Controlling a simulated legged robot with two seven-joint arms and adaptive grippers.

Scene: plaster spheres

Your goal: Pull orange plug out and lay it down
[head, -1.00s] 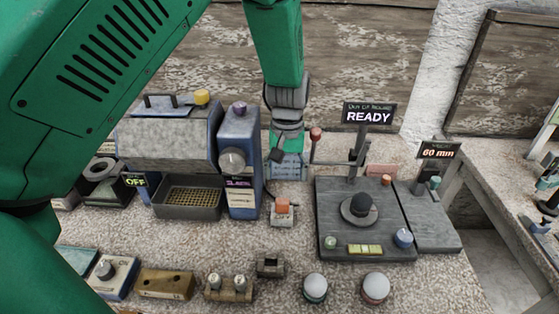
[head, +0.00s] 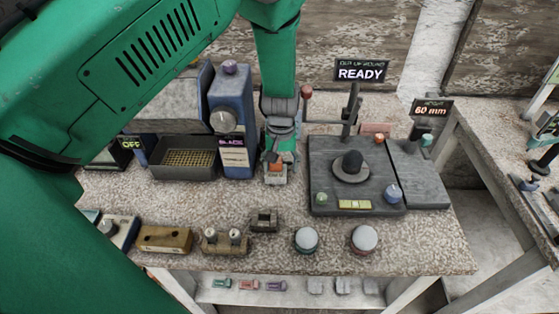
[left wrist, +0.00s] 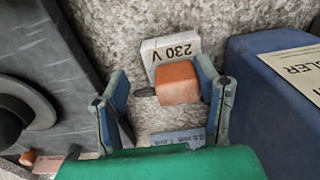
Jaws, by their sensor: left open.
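The orange plug (head: 276,168) sits on a small pale socket block (head: 274,180), between the blue machine and the dark gauge plate. In the left wrist view the plug (left wrist: 178,82) is an orange block with a short dark stub at its left. The socket block (left wrist: 172,48) is marked 230 V. My left gripper (head: 273,155) is over the plug, pointing down. In the wrist view its blue-grey fingers (left wrist: 162,85) are open, one on each side of the plug. The right finger is close to the plug; contact is unclear. A wider gap shows at the left. My right gripper is not in view.
The blue machine (head: 229,120) stands close on the left, with a wire-bottomed tray (head: 187,160) beyond it. The dark gauge plate (head: 330,195) lies close on the right. A small dark block (head: 264,220) is in front. Speckled bench top is bare around (head: 285,207).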

